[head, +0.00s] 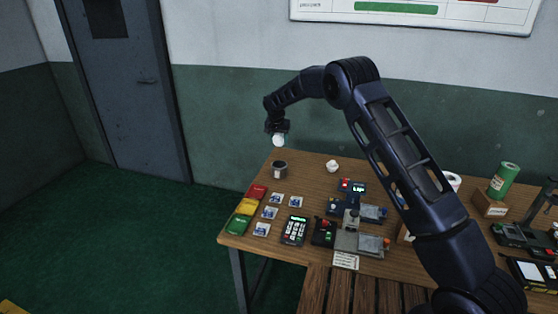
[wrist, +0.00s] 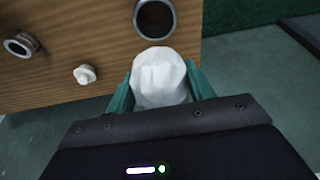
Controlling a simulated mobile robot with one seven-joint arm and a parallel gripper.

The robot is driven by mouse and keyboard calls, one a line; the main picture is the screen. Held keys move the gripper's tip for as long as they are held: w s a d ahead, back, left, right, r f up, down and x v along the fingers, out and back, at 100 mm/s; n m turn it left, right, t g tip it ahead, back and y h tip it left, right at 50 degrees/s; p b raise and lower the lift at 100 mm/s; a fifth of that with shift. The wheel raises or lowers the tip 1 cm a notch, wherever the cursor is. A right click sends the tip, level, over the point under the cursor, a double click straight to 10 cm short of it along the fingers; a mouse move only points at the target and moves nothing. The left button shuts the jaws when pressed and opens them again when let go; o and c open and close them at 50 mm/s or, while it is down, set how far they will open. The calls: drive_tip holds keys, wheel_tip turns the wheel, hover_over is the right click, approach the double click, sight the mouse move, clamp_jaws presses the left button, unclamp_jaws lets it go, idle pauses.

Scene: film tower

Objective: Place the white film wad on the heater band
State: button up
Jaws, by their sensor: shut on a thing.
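My gripper (head: 278,130) is at the end of the raised arm, above the far left corner of the table. It is shut on the white film wad (head: 279,141). In the wrist view the wad (wrist: 160,78) sits between the teal fingers (wrist: 160,88). A dark, open-topped round piece (head: 280,169) stands upright on the table below the wad, apart from it. It also shows in the wrist view (wrist: 157,35) as a grey ring with a dark hollow. It may be the heater band, but no label shows.
A small white lump (head: 332,166) lies on the wooden table (head: 310,170) right of the round piece. Red, yellow and green blocks (head: 247,207), small cards and a keypad (head: 295,230) lie nearer. A green roll (head: 503,180) stands at right. The air around the wad looks clear.

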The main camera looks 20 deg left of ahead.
sight(277, 144)
wheel_tip(277, 144, down, 12)
drive_tip(key=shift+r, duration=0.25)
idle(0.3)
drive_tip(key=shift+f, duration=0.1)
drive_tip(key=o, duration=1)
drive_tip(key=shift+c, duration=0.2)
drive_tip(key=v, duration=1.2)
